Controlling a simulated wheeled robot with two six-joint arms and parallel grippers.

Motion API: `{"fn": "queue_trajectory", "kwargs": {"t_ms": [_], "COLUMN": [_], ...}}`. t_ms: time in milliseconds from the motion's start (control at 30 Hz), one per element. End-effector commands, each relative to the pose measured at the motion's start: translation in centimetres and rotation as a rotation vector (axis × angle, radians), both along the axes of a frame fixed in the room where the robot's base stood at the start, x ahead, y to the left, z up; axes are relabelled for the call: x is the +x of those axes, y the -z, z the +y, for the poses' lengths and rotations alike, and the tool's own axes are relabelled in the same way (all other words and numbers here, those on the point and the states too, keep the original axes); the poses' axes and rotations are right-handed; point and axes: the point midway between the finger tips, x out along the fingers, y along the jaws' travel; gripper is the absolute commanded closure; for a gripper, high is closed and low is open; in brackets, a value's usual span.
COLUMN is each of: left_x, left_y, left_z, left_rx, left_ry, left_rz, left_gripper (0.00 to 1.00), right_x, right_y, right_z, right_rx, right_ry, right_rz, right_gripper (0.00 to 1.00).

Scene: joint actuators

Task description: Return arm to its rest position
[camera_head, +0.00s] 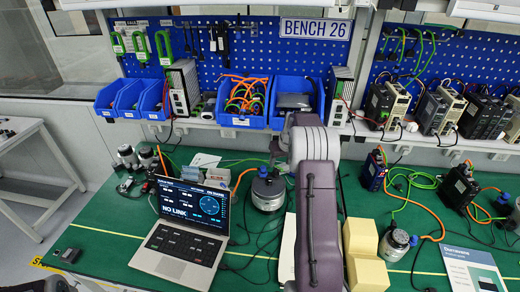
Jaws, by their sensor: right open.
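My right arm (318,225) rises from the bottom edge in the middle of the view, its purple-grey link pointing away over the bench. Its pale, rounded joint (314,143) is at the far end, in front of the blue bins. My right gripper's fingers are hard to make out by this joint; I see nothing held there. A round silver actuator (268,190) stands on the green bench just left of the arm. Another silver actuator (394,244) stands right of the arm, beside yellow blocks. My left gripper is not in view.
An open laptop (185,232) showing "NO LINK" stands on the left. Yellow blocks (362,255) lie close to the arm's right side. Cables and dark drive units (458,187) crowd the right. A shelf with blue bins (296,100) runs behind. The front left bench is mostly clear.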

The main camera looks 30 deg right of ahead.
Motion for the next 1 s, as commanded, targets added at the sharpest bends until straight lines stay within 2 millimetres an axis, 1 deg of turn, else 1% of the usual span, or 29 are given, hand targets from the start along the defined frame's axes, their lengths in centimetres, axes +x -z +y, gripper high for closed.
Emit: {"fn": "queue_trajectory", "kwargs": {"t_ms": [167,233,267,333,367,400,467,500,567,600,667,700,767,800,900,1000], "left_x": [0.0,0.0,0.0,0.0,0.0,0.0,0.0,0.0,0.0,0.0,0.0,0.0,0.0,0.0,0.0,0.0], "left_y": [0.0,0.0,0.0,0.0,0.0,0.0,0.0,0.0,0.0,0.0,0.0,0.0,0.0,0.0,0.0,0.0], "left_z": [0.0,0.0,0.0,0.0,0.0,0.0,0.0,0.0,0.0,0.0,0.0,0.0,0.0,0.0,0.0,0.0], "left_rx": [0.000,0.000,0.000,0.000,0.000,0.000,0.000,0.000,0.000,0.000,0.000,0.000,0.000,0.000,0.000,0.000], "left_ry": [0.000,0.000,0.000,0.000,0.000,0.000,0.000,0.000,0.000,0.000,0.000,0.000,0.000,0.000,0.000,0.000], "left_rz": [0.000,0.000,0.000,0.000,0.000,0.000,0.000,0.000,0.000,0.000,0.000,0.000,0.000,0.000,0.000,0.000], "left_gripper": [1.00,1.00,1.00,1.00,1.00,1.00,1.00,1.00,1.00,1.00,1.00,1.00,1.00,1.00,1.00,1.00], "right_x": [0.0,0.6,1.1,2.9,3.5,3.7,2.9,1.7,-0.7,-2.8,-6.4,-9.1,-13.2,-15.7,-21.0,-24.2], "right_y": [0.0,-0.1,-0.7,-3.2,-4.4,-5.7,-6.9,-7.3,-7.3,-7.0,-6.3,-5.4,-4.1,-3.1,-0.7,1.0], "right_z": [0.0,0.9,1.6,3.9,5.6,8.5,13.3,16.3,20.4,22.8,25.8,27.4,28.9,29.5,29.6,29.2], "right_rx": [0.000,-0.001,-0.007,-0.030,-0.037,-0.039,-0.038,-0.034,-0.025,-0.018,-0.006,0.002,0.013,0.021,0.038,0.054], "right_ry": [-0.001,-0.019,-0.036,-0.088,-0.119,-0.170,-0.253,-0.301,-0.362,-0.394,-0.432,-0.449,-0.461,-0.458,-0.419,-0.370], "right_rz": [0.000,-0.003,-0.012,-0.049,-0.064,-0.070,-0.060,-0.046,-0.020,0.003,0.041,0.072,0.119,0.151,0.229,0.290], "right_gripper": [0.46,0.46,0.46,0.46,0.46,0.46,0.46,0.46,0.46,0.46,0.46,0.46,0.46,0.46,0.46,0.46]}}
